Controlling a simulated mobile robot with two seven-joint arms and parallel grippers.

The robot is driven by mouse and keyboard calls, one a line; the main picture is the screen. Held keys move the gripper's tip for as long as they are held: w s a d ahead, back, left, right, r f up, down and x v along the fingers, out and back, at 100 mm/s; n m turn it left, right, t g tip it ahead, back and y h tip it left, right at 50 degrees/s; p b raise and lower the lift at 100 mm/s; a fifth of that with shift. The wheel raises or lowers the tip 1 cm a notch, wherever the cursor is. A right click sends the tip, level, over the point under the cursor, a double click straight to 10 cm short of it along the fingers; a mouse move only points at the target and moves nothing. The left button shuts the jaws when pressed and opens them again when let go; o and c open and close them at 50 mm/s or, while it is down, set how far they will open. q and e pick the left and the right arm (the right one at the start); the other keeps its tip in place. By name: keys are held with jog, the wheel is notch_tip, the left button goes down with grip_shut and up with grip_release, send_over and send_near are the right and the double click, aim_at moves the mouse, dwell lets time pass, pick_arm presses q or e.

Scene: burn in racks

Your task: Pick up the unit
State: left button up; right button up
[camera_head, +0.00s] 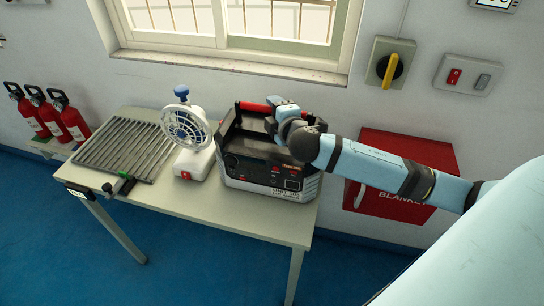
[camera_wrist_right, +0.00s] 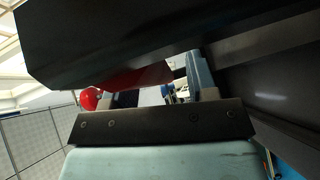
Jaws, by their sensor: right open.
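The unit (camera_head: 265,170) is a black and grey box with a control panel on its front. It stands upright on the table (camera_head: 215,220), right of centre. Its red top handle (camera_head: 254,107) runs along the back and also shows in the right wrist view (camera_wrist_right: 140,77). My right gripper (camera_head: 274,112) is open at the right part of the handle, over the top of the unit. In the right wrist view the handle lies close before the open jaws; whether they touch it I cannot tell. My left gripper is not in view.
A white fan device (camera_head: 190,150) stands close to the unit's left. A slatted metal rack (camera_head: 125,148) lies farther left, with a green-and-black clamp (camera_head: 124,184) at its front. Fire extinguishers (camera_head: 50,115) stand beyond. A red blanket box (camera_head: 400,165) is on the wall, behind my right arm.

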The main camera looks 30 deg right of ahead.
grip_shut()
dwell(1.3)
jog(key=shift+r, duration=0.25)
